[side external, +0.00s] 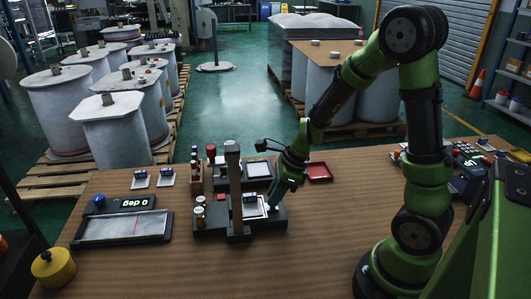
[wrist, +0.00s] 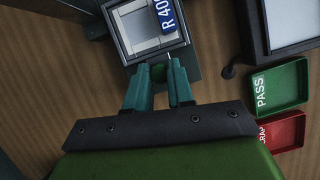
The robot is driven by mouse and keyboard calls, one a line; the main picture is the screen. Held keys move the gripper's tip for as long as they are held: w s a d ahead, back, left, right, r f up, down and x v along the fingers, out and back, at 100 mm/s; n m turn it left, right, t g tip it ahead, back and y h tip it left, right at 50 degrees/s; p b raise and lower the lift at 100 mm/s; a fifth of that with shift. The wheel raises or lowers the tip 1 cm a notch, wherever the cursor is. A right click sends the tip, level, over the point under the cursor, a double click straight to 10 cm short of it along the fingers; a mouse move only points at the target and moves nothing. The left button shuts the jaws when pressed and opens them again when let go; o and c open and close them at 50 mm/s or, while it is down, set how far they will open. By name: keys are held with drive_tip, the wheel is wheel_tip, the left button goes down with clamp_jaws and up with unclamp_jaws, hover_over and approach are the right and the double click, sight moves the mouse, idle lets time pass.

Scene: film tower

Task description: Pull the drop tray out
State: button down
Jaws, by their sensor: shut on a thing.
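The drop tray (wrist: 129,47) shows in the wrist view as a pale, square-framed tray with a blue label (wrist: 167,15) reading "R 40". A round green knob (wrist: 158,73) sits at its front edge. My gripper (wrist: 158,88) has its two teal fingers closed around this knob. In the side view the tray (side external: 262,208) lies low at the right side of the dark film tower (side external: 234,190), on its black base. My gripper (side external: 274,207) is at the tray's right end there. The fingertips' contact is partly hidden in the side view.
A green PASS bin (wrist: 281,88) and a red bin (wrist: 290,130) lie to the right in the wrist view.

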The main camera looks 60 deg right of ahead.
drive_tip(key=s+d, duration=0.3)
drive_tip(key=c, duration=1)
unclamp_jaws()
drive_tip(key=shift+w, duration=0.1)
drive_tip(key=v, duration=1.7)
drive_tip(key=shift+f, duration=0.1)
